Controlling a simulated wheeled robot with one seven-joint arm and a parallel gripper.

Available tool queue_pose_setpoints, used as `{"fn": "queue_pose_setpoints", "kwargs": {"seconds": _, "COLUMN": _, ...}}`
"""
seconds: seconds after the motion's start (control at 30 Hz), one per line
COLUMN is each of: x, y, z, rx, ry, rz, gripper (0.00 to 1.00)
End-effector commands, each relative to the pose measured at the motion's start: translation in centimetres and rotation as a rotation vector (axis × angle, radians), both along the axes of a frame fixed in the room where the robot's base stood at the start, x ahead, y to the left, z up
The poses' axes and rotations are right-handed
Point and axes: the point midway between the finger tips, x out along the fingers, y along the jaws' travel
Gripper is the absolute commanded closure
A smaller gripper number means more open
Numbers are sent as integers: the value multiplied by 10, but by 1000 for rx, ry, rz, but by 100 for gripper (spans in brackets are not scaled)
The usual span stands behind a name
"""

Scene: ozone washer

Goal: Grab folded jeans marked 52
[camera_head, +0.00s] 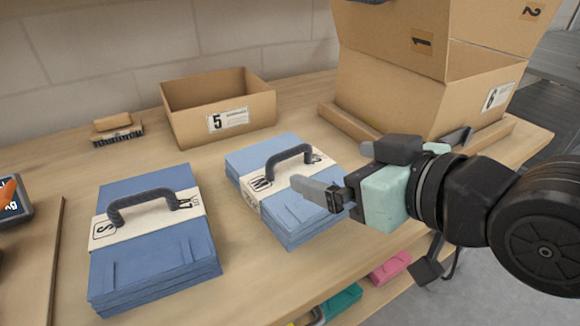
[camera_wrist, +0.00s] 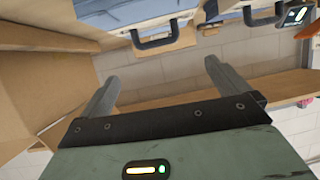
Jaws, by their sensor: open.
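Two stacks of folded blue jeans lie on the wooden table, each with a cream paper band and a dark carry handle. The right stack (camera_head: 297,219) has a band with a "W"; its other marks are partly hidden or too small to read. The left stack (camera_head: 150,265) has a band with an "S" and a marking I cannot read surely. My gripper (camera_head: 335,168) is open and empty, just right of the right stack, one finger overlapping its band in the picture. In the wrist view my open fingers (camera_wrist: 162,70) show below a dark handle (camera_wrist: 155,40) on blue jeans.
An open cardboard box marked 5 (camera_head: 215,135) stands behind the stacks. Larger boxes marked 1 (camera_head: 395,45) and 6 (camera_head: 465,95) stand at the back right. A brush (camera_head: 117,134) lies back left. Pink (camera_head: 391,266) and green (camera_head: 340,301) items lie on a lower shelf.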

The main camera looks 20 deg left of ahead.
Motion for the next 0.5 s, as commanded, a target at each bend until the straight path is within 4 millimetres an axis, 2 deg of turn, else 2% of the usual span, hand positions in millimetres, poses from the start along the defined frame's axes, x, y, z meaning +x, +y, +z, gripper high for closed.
{"fn": "queue_pose_setpoints", "kwargs": {"seconds": 0.5, "x": 16, "y": 22, "z": -8, "rx": -7, "ry": 4, "rz": -6, "gripper": 0}}
